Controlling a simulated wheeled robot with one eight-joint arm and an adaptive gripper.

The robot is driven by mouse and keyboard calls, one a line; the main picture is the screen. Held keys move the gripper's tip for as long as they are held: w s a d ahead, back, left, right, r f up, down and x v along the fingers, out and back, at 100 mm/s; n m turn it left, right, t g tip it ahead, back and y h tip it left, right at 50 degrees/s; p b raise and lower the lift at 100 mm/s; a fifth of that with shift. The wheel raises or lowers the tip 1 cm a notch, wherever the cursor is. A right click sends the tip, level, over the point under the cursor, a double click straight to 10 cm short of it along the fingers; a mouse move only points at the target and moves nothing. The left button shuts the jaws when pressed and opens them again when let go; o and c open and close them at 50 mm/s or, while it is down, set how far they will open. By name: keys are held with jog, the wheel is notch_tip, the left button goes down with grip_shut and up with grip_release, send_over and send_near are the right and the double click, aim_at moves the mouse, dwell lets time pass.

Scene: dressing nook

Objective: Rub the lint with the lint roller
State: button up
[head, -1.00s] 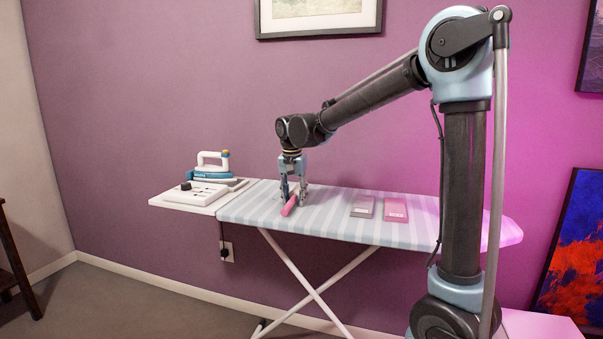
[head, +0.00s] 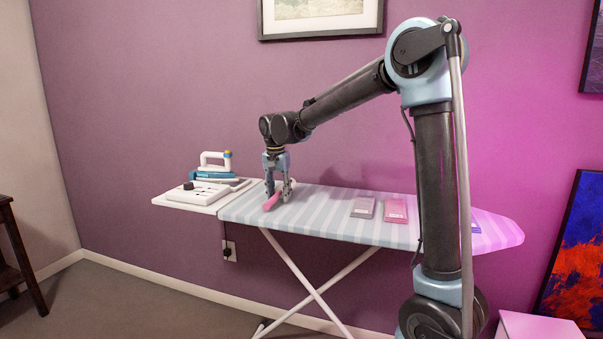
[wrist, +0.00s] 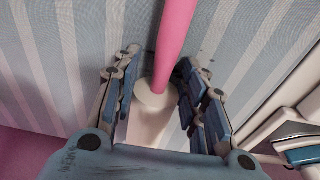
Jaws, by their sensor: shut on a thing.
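My gripper (head: 279,194) is shut on the lint roller and holds it low over the left part of the striped ironing board. The roller's pink handle (head: 270,202) points toward the front of the board. In the wrist view the pink handle (wrist: 174,40) runs up from between the fingers, with a pale rounded part (wrist: 155,98) between them. I cannot tell whether the roller touches the cloth. Small dark specks (wrist: 205,50), perhaps lint, show on the stripes just right of the handle in the wrist view.
The ironing board (head: 325,213) has a white end shelf (head: 190,205) with a blue and white iron (head: 213,167). A grey packet (head: 363,208) and a pink packet (head: 396,210) lie on the board's middle. The cloth between gripper and packets is clear.

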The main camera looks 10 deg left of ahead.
aim_at(304, 204)
jog(key=shift+s+d+f, duration=0.15)
jog(key=shift+d, duration=0.85)
jog(key=shift+s+d+f, duration=0.1)
jog(key=shift+d+f, duration=0.05)
jog(key=shift+d, duration=0.1)
jog(key=shift+s+d+r, duration=0.1)
jog(key=shift+d+r, duration=0.05)
jog(key=shift+d, duration=0.4)
jog(key=shift+s+d+r, duration=0.1)
jog(key=shift+d, duration=0.45)
jog(key=shift+s+d+f, duration=0.1)
jog(key=shift+s+d, duration=0.05)
jog(key=shift+d, duration=1)
jog(key=shift+s+d, duration=0.15)
jog(key=shift+d, duration=0.95)
notch_tip(304, 204, up, 8)
jog(key=shift+a, duration=0.15)
